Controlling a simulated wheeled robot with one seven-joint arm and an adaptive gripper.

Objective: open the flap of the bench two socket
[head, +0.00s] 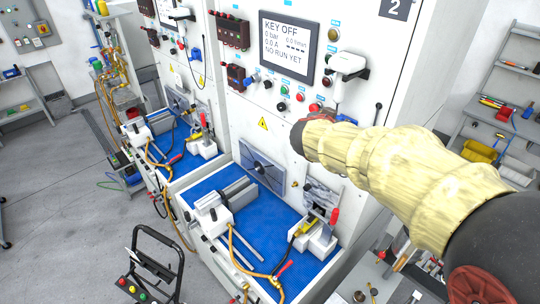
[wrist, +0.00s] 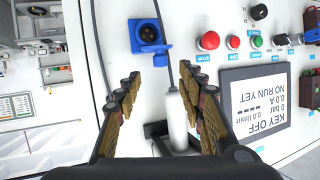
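The bench two socket (wrist: 151,36) is blue, on the white panel, just beyond and between my fingertips in the wrist view. Its dark round face shows, and a blue part that looks like its flap (wrist: 156,49) stands out on the side toward my gripper. In the head view only a bit of blue (head: 346,119) shows above my sleeved arm. My gripper (wrist: 158,78) is open, with its padded fingers apart on either side and nothing held. No contact with the flap can be seen. My gripper's fingers are hidden in the head view.
A white hand-held device (head: 346,64) hangs on the panel; its handle (wrist: 178,122) and cable lie beyond my fingers. Push buttons (wrist: 208,41) and the KEY OFF screen (head: 288,46) are close by. The blue bench mat (head: 275,220) lies below, with fixtures and hoses.

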